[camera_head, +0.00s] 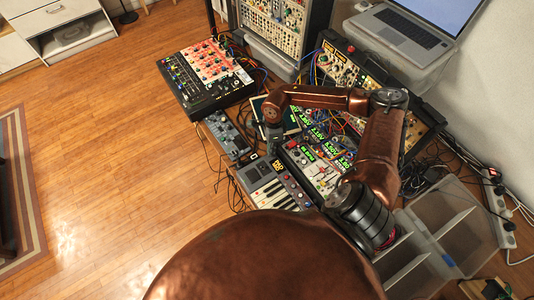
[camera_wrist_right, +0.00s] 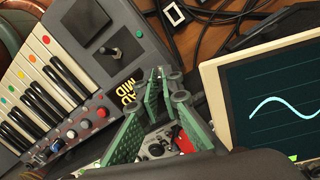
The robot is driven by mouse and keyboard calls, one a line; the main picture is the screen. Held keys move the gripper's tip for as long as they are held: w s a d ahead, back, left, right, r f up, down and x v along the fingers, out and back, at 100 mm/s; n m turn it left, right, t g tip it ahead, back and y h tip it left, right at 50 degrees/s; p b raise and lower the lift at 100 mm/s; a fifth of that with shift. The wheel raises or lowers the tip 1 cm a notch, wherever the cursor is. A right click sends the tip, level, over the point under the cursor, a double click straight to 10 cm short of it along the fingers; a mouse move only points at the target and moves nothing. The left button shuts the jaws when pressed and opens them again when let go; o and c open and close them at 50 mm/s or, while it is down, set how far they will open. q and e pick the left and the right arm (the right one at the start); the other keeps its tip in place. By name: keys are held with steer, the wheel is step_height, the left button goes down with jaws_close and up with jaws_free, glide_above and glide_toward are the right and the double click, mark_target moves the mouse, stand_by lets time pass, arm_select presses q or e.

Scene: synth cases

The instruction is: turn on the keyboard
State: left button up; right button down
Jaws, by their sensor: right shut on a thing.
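The keyboard (camera_head: 285,192) has white and black keys, a row of coloured knobs and a small joystick panel. It fills the left of the right wrist view (camera_wrist_right: 50,92), with coloured dots on its keys and yellow lettering near its end. My right gripper (camera_head: 272,140) points down just beyond the keyboard's far end. In the right wrist view its green fingers (camera_wrist_right: 167,88) have their tips close together beside the lettered end. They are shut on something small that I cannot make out. Whether they touch the keyboard is unclear. My left gripper is not in view.
A screen with a pale wave (camera_wrist_right: 275,98) stands close to the right gripper. A grey device (camera_head: 227,137), a red and black mixer (camera_head: 207,75), lit modules and loose cables crowd around. A clear divided box (camera_head: 450,230) is at the right. The wooden floor at left is open.

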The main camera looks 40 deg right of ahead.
steer(key=shift+d+f+t+y+b, duration=0.15)
steer(key=shift+d+y+b, duration=0.2)
steer(key=shift+y+b, duration=0.5)
steer(key=shift+d+t+y+b, duration=0.15)
steer(key=shift+d+y+b, duration=0.3)
steer(key=shift+y, duration=0.7)
steer(key=shift+a, duration=0.1)
steer(key=c, duration=2.1)
jaws_free()
steer(key=v, duration=0.7)
steer(key=shift+d+r, duration=0.25)
steer(key=shift+r, duration=0.2)
